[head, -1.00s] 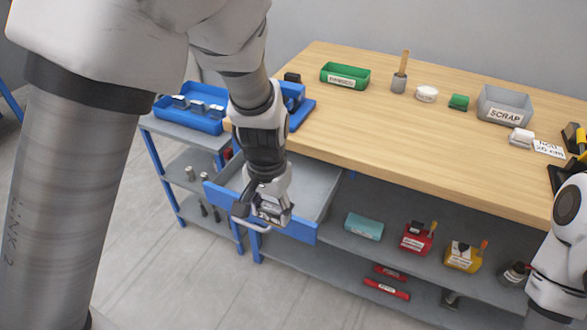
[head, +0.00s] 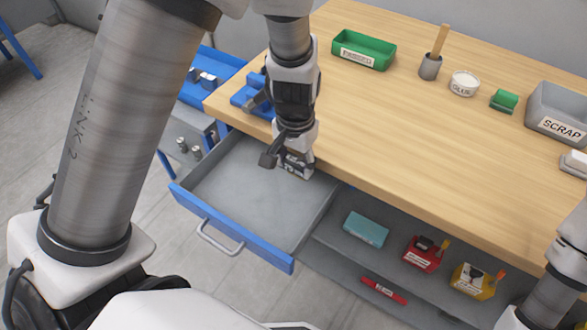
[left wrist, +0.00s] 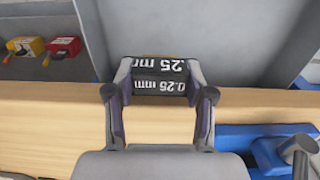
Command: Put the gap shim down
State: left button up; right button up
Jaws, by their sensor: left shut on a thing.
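My left gripper (head: 286,156) is shut on the gap shim (head: 297,164), a small dark block with white lettering. In the left wrist view the gap shim (left wrist: 158,78) sits between both fingertips and reads "0.25 mm". In the head view it appears over the back of the open drawer (head: 233,256), close to the bench's front edge. I cannot tell how high it is held. My right gripper is not in view; only part of the right arm shows at the right edge.
The drawer's grey floor looks empty. The wooden bench (head: 400,140) has clear room in front of a green bin (head: 363,50), a glue pot (head: 464,83) and a grey scrap bin (head: 558,112). A blue fixture (head: 252,93) stands at the bench's left end. A teal box (head: 366,229) is on the shelf below.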

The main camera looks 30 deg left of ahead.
aim_at(296, 174)
pick_arm(q)
jog(key=f, duration=0.3)
jog(key=w+f, duration=0.1)
jog(key=f, duration=0.1)
jog(key=shift+s+r, duration=0.1)
jog(key=shift+s, duration=0.15)
jog(key=shift+b, duration=0.4)
jog(key=o, duration=1.2)
jog(key=shift+w+f, duration=0.1)
jog(key=shift+f, duration=0.15)
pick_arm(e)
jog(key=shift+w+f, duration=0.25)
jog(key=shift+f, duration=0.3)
pick_arm(q)
jog(key=shift+r, duration=0.1)
jog(key=shift+r, duration=0.2)
notch_tip(296, 174, up, 12)
jog(key=shift+f+p, duration=0.1)
jog(key=shift+p, duration=0.65)
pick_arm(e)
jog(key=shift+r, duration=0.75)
